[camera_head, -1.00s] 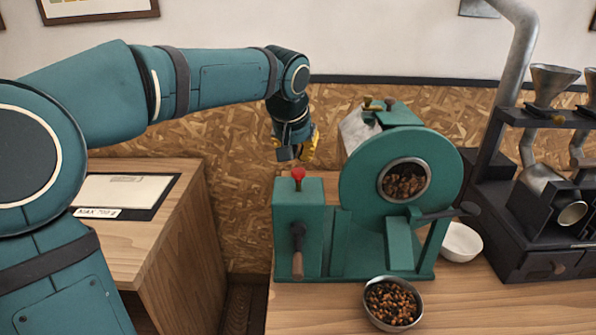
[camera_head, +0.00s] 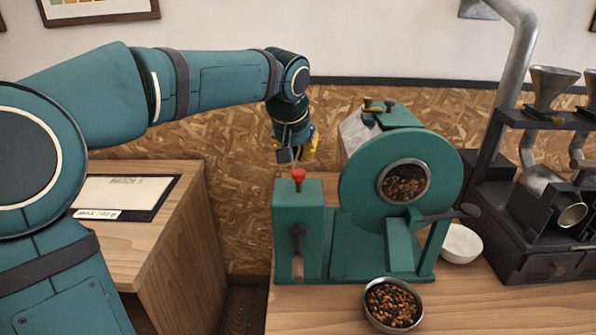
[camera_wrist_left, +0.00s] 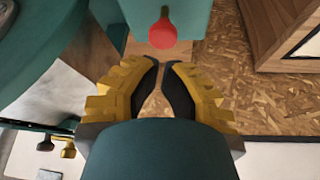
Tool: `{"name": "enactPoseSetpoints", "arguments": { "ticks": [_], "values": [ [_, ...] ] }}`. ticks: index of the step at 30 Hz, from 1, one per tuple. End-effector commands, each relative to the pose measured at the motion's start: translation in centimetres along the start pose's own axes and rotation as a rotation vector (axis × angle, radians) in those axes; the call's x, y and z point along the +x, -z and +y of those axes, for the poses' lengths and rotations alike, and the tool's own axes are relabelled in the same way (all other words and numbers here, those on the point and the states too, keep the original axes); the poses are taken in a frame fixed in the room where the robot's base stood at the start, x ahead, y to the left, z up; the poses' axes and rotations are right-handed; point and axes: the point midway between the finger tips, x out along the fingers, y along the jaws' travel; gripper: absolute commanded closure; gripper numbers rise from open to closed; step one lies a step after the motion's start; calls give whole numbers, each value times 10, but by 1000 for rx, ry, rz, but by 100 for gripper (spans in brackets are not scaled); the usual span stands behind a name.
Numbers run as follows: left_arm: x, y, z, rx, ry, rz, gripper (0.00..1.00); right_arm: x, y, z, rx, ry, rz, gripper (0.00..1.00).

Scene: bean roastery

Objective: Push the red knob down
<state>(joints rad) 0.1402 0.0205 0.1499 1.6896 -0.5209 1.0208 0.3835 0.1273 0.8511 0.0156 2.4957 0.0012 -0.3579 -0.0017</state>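The red knob (camera_head: 298,175) stands on a short stem on top of the green box (camera_head: 300,215) at the left of the green roaster (camera_head: 420,158). My left gripper (camera_head: 297,156) is just above and behind the knob in the head view, apart from it, pointing down. In the left wrist view the red knob (camera_wrist_left: 162,32) shows just beyond the fingertips of my left gripper (camera_wrist_left: 162,62). Its yellow fingers with black pads have tips that almost meet, with nothing between them. My right gripper is not in view.
A bowl of beans (camera_head: 392,304) stands in front of the roaster, and a white bowl (camera_head: 461,243) at its right. A lever (camera_head: 298,240) is on the box's front. A dark machine with funnels (camera_head: 530,210) stands at right. A wooden cabinet (camera_head: 150,240) is at left.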

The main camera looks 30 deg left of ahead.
Motion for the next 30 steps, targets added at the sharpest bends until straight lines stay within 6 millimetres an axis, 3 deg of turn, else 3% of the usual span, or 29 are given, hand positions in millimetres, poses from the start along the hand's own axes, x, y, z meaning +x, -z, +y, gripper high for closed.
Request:
{"name": "enactPoseSetpoints", "arguments": {
  "ticks": [30],
  "values": [
    [25,-12,0,0,1,-1,100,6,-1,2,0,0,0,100]
  ]
}}
